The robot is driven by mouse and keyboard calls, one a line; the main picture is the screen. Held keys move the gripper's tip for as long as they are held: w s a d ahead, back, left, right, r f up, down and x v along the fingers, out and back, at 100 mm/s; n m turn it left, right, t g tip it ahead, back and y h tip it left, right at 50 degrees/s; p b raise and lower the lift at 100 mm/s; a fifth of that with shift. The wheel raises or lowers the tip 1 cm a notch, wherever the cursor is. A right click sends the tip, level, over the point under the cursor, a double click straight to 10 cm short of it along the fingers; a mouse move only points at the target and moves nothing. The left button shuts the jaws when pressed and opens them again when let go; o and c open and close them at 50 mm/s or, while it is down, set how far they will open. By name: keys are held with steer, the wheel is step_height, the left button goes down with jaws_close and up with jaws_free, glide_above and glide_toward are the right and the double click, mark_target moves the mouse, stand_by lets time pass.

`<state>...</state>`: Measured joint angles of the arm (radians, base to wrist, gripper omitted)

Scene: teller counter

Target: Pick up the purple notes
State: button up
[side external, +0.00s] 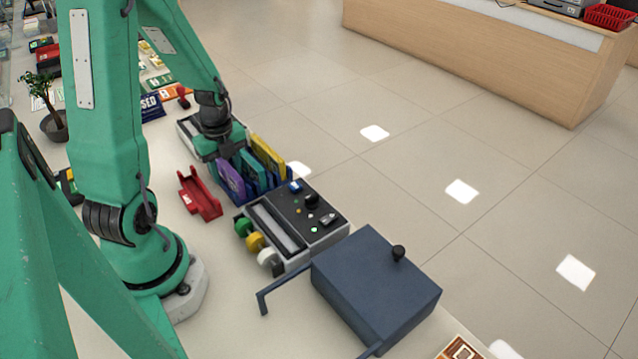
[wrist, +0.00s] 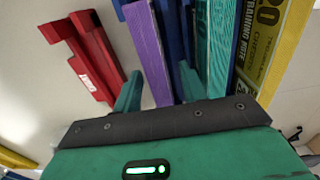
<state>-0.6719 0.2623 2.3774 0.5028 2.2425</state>
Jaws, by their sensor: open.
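The purple notes (side external: 230,181) stand upright in a blue rack (side external: 215,173), at its left end in the side view. In the wrist view the purple notes (wrist: 148,50) show edge-on as a narrow strip. My gripper (side external: 226,156) is over the rack, close above the purple notes. In the wrist view my gripper's green fingers (wrist: 158,92) are apart, with the lower end of the purple notes between them. Nothing is clamped. Teal notes (side external: 250,171) and yellow notes (side external: 268,156) stand in the same rack to the right.
A red holder (side external: 199,194) lies left of the rack. A grey-and-black machine with knobs (side external: 295,220) stands in front, then a dark blue box (side external: 375,285). A potted plant (side external: 55,122) is at the far left.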

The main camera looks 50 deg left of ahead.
mark_target(226, 164)
steer(key=shift+f, duration=0.2)
stand_by(0.4)
jaws_close()
steer(key=shift+r, duration=0.15)
steer(key=shift+r, duration=2)
steer(key=w+d+r, duration=0.1)
steer(key=d+r, duration=0.5)
steer(key=d, duration=0.5)
steer(key=shift+w+d+r, duration=0.3)
steer(key=shift+r, duration=0.1)
steer(key=shift+d, duration=0.1)
